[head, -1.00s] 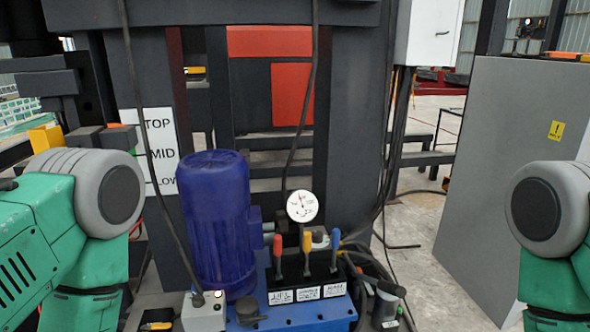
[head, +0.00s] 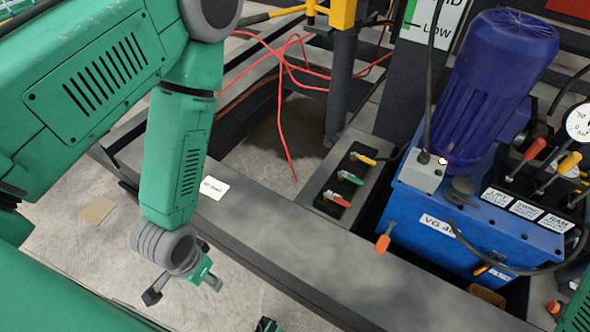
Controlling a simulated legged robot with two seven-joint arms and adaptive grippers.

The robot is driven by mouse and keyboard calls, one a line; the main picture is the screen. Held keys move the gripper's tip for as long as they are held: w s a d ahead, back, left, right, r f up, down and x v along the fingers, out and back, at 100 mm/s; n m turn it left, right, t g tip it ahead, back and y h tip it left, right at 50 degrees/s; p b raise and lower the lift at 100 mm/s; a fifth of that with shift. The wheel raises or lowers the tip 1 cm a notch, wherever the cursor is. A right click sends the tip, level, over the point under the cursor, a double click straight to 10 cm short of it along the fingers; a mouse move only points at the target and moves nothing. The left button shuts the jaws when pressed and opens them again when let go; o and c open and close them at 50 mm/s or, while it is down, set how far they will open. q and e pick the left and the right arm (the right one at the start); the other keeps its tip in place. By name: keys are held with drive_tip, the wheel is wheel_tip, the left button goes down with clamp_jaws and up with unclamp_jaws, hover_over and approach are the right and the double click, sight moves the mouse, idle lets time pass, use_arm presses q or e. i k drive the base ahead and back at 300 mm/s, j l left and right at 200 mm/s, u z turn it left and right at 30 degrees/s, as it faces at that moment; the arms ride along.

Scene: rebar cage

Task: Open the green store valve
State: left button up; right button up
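The green store valve (head: 350,177) is the green-handled lever in the middle of a row of three on a dark block. A yellow-handled lever (head: 363,158) is above it and a red-handled lever (head: 337,199) below it. My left gripper (head: 184,290) hangs at lower left, in front of the grey beam. Its fingers are spread, with nothing seen between them, well apart from the valve.
A grey beam (head: 262,235) runs between my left gripper and the valve block. A blue power unit (head: 400,215) with a blue motor (head: 497,90) stands right of the valves. An orange-tipped lever (head: 383,243) juts out nearby. Red hoses (head: 285,75) hang behind.

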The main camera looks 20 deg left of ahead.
sight(353, 179)
drive_tip(key=j+u, duration=0.15)
drive_tip(key=i+j, duration=0.1)
drive_tip(key=j, duration=0.35)
drive_tip(key=i+j, duration=0.15)
drive_tip(key=j, duration=0.3)
drive_tip(key=i+j, duration=0.1)
drive_tip(key=j, duration=0.35)
